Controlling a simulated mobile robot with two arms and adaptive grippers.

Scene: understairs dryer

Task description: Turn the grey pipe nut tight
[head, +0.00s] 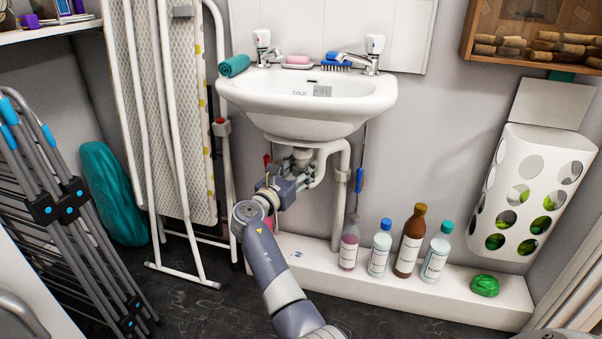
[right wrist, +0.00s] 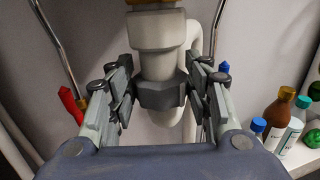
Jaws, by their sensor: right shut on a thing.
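The grey pipe nut (right wrist: 162,92) sits on the white pipe under the sink, in the middle of the right wrist view. My right gripper (right wrist: 160,95) has its two fingers on either side of the nut and is shut on it. In the head view my right gripper (head: 301,176) reaches up under the basin, and the wrist hides most of the nut. The white waste pipe (head: 340,190) bends to the right of it and runs down. My left gripper is not in the head view.
The white sink (head: 310,105) hangs just above my gripper. A red-handled valve (right wrist: 70,103) and a blue-handled one (head: 359,180) flank the pipe. Several bottles (head: 408,240) and a green bundle (head: 484,285) stand on the white ledge (head: 430,295). An ironing board (head: 170,120) leans at left.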

